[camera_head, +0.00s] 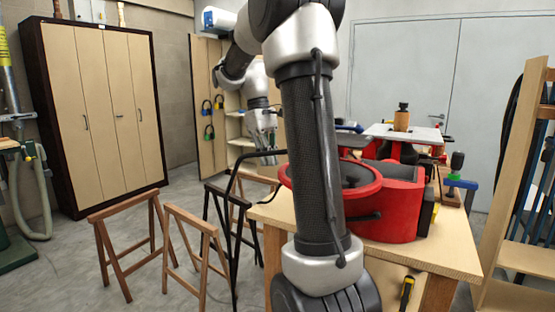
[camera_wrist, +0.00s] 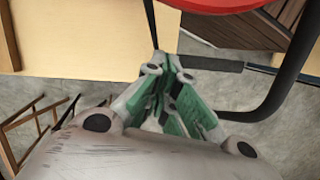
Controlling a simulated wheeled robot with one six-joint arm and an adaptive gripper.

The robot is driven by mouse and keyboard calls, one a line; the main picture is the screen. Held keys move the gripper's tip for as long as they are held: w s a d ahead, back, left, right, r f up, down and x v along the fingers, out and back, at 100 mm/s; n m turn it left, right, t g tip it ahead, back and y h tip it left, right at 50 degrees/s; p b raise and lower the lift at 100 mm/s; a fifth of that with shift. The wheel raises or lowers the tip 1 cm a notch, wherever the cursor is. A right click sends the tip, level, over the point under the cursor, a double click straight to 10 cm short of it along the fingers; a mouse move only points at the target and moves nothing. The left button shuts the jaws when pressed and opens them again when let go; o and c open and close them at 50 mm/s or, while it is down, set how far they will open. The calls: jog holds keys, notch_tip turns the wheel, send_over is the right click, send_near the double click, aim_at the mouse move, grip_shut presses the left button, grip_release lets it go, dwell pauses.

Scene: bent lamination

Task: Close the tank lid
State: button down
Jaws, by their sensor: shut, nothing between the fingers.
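The red tank (camera_head: 402,211) sits on a wooden workbench, partly hidden behind my arm. Its round red rim (camera_head: 367,190) surrounds a dark inside, so the top looks open. I cannot clearly make out a separate lid. A black curved bar (camera_head: 236,171) reaches out to the left of the tank; it also shows in the wrist view (camera_wrist: 283,92), below a red edge (camera_wrist: 225,4). My gripper (camera_head: 266,145) is left of and behind the tank, beside the bar. In the wrist view its green-padded fingers (camera_wrist: 162,72) are shut and empty, close to the bar's end.
The wooden workbench (camera_head: 450,252) carries the tank and several tools. Wooden trestles (camera_head: 196,235) stand on the floor to the left. A tall cabinet (camera_head: 95,115) is at the back left, and a wooden shelf (camera_head: 515,190) at the right. Floor between cabinet and trestles is clear.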

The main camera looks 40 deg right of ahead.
jog(key=s, duration=0.3)
jog(key=shift+s+d+r, duration=0.2)
jog(key=shift+s+d, duration=0.05)
jog(key=shift+s, duration=0.05)
jog(key=shift+s+a, duration=0.1)
